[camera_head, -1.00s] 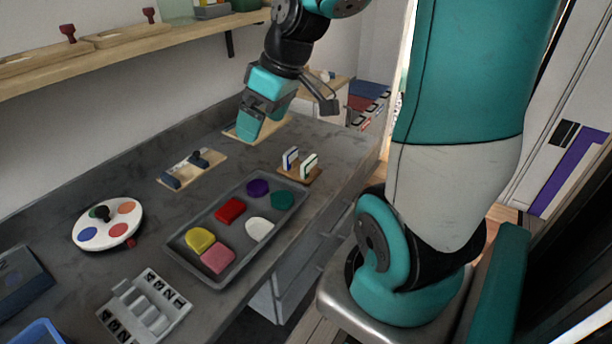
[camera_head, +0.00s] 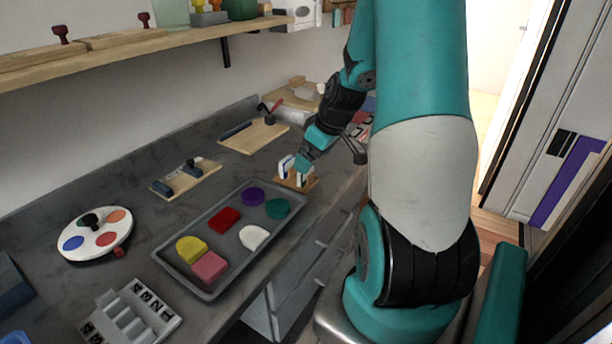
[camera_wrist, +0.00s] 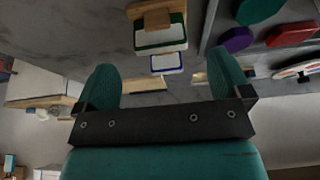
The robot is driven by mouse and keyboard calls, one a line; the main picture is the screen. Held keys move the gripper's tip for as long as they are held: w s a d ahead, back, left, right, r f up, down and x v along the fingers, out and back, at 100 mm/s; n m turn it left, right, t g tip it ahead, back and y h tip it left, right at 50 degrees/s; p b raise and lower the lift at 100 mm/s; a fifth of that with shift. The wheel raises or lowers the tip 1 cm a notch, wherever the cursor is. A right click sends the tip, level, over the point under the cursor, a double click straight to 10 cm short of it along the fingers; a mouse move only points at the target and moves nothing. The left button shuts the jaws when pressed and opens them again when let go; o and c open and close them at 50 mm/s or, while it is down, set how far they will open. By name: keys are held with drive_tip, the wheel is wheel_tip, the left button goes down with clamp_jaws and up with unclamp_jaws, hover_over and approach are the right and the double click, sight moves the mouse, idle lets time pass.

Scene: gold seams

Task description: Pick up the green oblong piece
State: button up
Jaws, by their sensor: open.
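The green piece (camera_head: 278,208) lies at the far right corner of the grey tray (camera_head: 214,291). It looks rounded with angled sides, and its exact outline is hard to tell. It also shows in the wrist view (camera_wrist: 258,9), at the top and cut by the edge. My gripper (camera_head: 303,162) is at the small wooden card stand (camera_head: 298,185), behind and right of the green piece, and partly hides it. In the wrist view my gripper (camera_wrist: 166,76) has its two teal fingers wide apart with nothing held between them.
The tray also holds purple (camera_head: 252,196), red (camera_head: 223,220), white (camera_head: 254,237), yellow (camera_head: 191,249) and pink (camera_head: 209,267) pieces. Two framed cards stand in the card stand, close to my fingers. A wooden tool board (camera_head: 255,137) lies behind. A shelf (camera_head: 120,52) runs above the counter.

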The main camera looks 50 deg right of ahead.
drive_tip(key=shift+x, duration=3.1)
drive_tip(key=c, duration=1)
drive_tip(key=shift+w+r, duration=0.1)
drive_tip(key=shift+c, duration=0.2)
